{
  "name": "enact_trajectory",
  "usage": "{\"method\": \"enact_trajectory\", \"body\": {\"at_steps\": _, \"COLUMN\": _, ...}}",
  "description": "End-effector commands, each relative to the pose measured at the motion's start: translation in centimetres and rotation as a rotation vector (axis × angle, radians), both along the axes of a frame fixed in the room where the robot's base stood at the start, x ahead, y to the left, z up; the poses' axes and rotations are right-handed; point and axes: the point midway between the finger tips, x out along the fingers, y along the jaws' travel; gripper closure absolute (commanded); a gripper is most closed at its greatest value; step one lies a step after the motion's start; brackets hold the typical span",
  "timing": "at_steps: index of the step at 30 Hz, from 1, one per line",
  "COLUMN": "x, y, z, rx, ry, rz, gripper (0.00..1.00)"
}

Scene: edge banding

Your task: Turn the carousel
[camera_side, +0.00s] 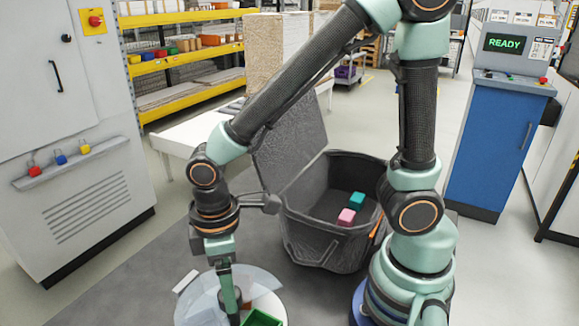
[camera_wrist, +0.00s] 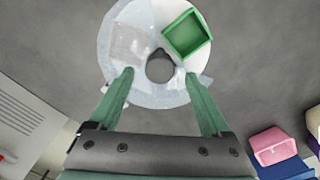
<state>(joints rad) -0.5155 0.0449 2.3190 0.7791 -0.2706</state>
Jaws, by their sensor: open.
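The carousel (camera_side: 189,307) is a round white disc with clear, see-through parts, at the bottom of the side view and cut off by its edge. It also shows at the top of the wrist view (camera_wrist: 117,73). A green square open box (camera_wrist: 186,34) sits on its upper right part and a pale square patch lies at its upper left. A dark round hub (camera_wrist: 160,67) is at its middle. My gripper (camera_wrist: 160,74) is open, with one green finger on each side of the hub in that view. In the side view my gripper (camera_side: 230,300) points down over the disc. Contact cannot be told.
A grey cabinet (camera_side: 75,200) stands at left. A blue console (camera_side: 488,150) reading READY stands at right.

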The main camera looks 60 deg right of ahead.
Motion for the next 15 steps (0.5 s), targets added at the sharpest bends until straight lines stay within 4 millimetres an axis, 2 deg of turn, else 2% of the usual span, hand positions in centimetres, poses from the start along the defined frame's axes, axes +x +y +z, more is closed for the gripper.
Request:
{"method": "enact_trajectory", "body": {"at_steps": 1, "x": -0.1, "y": -0.1, "z": -0.8, "rx": -0.003, "ry": 0.004, "rz": 0.0, "gripper": 0.18}}
{"method": "enact_trajectory", "body": {"at_steps": 6, "x": 0.0, "y": 0.0, "z": -2.2, "rx": -0.001, "ry": 0.001, "rz": -0.001, "gripper": 0.18}}
{"method": "enact_trajectory", "body": {"at_steps": 15, "x": 0.0, "y": 0.0, "z": -2.7, "rx": 0.001, "ry": -0.001, "rz": -0.001, "gripper": 0.18}}
